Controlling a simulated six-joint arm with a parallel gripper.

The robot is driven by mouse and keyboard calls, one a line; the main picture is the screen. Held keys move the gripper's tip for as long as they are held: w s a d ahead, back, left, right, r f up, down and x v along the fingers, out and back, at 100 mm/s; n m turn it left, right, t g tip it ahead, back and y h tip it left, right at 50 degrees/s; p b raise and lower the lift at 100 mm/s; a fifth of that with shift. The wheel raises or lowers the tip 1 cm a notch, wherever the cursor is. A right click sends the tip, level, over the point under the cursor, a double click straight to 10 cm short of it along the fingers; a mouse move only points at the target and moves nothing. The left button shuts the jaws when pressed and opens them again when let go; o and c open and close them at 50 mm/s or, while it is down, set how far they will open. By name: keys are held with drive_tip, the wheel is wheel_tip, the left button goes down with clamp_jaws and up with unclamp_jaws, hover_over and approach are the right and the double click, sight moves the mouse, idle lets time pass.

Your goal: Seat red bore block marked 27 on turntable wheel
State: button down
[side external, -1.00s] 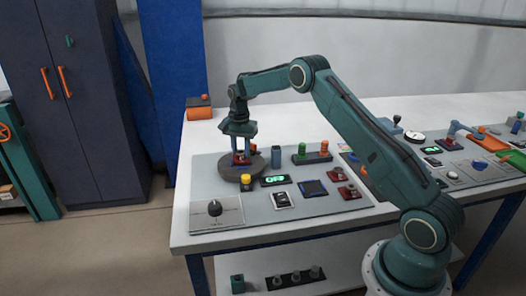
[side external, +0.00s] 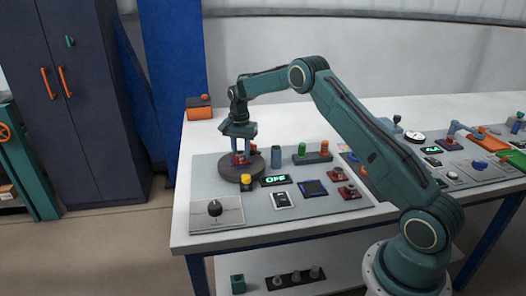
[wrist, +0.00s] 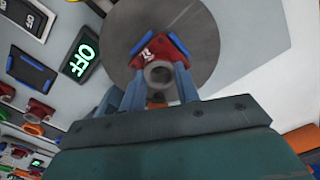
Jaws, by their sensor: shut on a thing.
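The red bore block (wrist: 172,52) is between my gripper's fingers in the wrist view, with a grey ring-shaped bore facing the camera. A white marking shows on its top but is too small to read surely. My gripper (side external: 240,158) is shut on the block and points down over the turntable wheel (side external: 228,172). The wheel is a dark grey disc, and it also fills the upper middle of the wrist view (wrist: 120,35). The block is at or just above the disc's top; I cannot tell whether it touches. Blue pieces show beside the block in the wrist view.
A yellow knob (side external: 246,180) stands at the wheel's front edge. A display reading OFF (side external: 276,180) and a blue-grey cylinder (side external: 276,155) are close on the right. More red blocks (side external: 348,191) lie on the panel.

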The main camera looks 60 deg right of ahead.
drive_tip(key=shift+f, duration=0.25)
idle(0.4)
idle(0.5)
drive_tip(key=c, duration=0.9)
unclamp_jaws()
drive_tip(key=shift+c, duration=0.2)
drive_tip(key=shift+o, duration=0.4)
drive_tip(key=o, duration=0.3)
drive_tip(key=shift+r, duration=0.1)
wheel_tip(320, 180, up, 7)
